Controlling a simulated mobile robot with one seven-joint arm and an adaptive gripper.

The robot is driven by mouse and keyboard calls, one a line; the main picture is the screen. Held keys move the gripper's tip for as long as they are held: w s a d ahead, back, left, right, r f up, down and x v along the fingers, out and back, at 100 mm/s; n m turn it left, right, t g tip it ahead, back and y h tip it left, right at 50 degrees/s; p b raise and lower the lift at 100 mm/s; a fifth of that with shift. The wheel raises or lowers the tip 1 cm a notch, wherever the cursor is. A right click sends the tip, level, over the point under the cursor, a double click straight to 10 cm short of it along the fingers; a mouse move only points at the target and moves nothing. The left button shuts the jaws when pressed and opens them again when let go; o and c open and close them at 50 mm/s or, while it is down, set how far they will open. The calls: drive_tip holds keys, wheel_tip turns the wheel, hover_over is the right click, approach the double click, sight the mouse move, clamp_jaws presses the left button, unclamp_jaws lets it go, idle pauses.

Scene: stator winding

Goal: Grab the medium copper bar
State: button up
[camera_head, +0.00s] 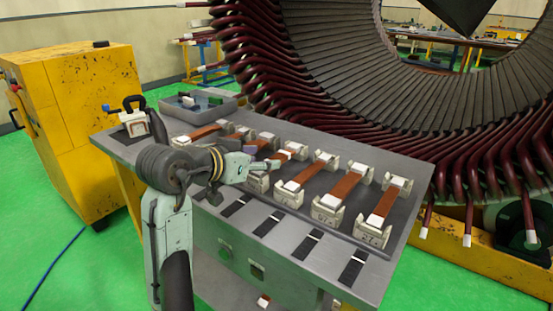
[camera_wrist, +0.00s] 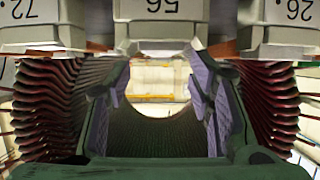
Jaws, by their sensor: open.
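Several copper bars lie in pairs of white numbered holders on a grey bench (camera_head: 137,146), among them a left bar (camera_head: 203,132), a middle-right bar (camera_head: 345,186) and a right bar (camera_head: 386,204). Which one is the medium bar cannot be told from the frames. My gripper (camera_head: 268,163) is over the left-middle of the row, beside the holders, and hides part of them. In the wrist view my gripper (camera_wrist: 160,90) is open, with nothing between its fingers. A centre holder (camera_wrist: 160,12) lies ahead of it, between a left holder (camera_wrist: 45,25) and a right holder (camera_wrist: 283,20).
A large stator (camera_head: 340,75) with dark red winding ends stands close behind the bench. A grey tray (camera_head: 215,103) and a small fixture (camera_head: 134,122) are at the bench's left end. A yellow cabinet (camera_head: 85,110) stands to the left.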

sight(276, 158)
drive_tip(key=p+x, duration=0.1)
drive_tip(key=x, duration=0.4)
drive_tip(key=shift+w, duration=0.1)
drive_tip(key=shift+c, duration=0.3)
clamp_jaws()
idle(0.5)
